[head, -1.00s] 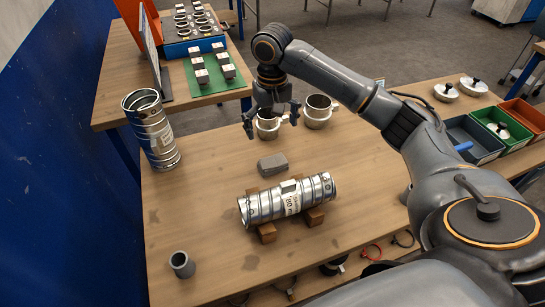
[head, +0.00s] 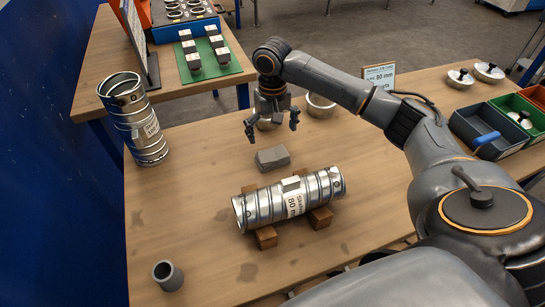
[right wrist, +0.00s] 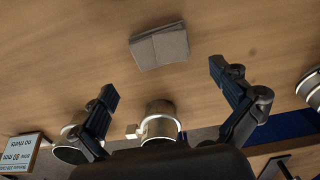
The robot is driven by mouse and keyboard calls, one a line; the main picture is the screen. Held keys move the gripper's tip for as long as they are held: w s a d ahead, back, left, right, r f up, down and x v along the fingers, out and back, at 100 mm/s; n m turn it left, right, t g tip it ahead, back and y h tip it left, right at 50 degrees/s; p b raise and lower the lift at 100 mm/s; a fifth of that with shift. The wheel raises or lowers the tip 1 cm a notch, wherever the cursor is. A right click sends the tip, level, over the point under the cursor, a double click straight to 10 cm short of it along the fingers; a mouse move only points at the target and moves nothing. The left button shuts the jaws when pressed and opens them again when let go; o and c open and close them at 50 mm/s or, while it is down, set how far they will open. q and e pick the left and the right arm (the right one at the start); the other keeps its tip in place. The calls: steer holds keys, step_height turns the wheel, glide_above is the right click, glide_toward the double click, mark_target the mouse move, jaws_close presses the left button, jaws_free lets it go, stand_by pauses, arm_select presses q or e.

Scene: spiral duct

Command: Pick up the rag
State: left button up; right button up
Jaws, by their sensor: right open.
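The rag (head: 272,158) is a small grey folded pad lying flat on the wooden table, just behind the spiral duct. It also shows in the right wrist view (right wrist: 159,46), at the upper middle. My right gripper (head: 271,130) is open and empty, above the table on the far side of the rag. In the right wrist view its fingers (right wrist: 163,80) are spread wide, and the rag lies beyond their tips, apart from them. My left gripper is in no view.
The silver duct (head: 290,199) labelled 80 mm lies on wooden blocks (head: 266,237) in front of the rag. Metal cup-like fittings (head: 320,107) stand behind the gripper. An upright duct (head: 134,122) stands at left, a grey cup (head: 168,275) at front left.

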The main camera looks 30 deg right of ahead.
mark_target(273, 155)
step_height(273, 155, down, 3)
steer(key=shift+w+f, duration=0.1)
steer(key=shift+f, duration=0.05)
steer(key=f, duration=0.1)
steer(key=f+p, duration=0.1)
steer(key=f, duration=0.2)
steer(key=shift+s+a+f, duration=0.15)
steer(key=shift+s+f, duration=0.1)
steer(key=shift+f, duration=0.4)
steer(key=c, duration=1)
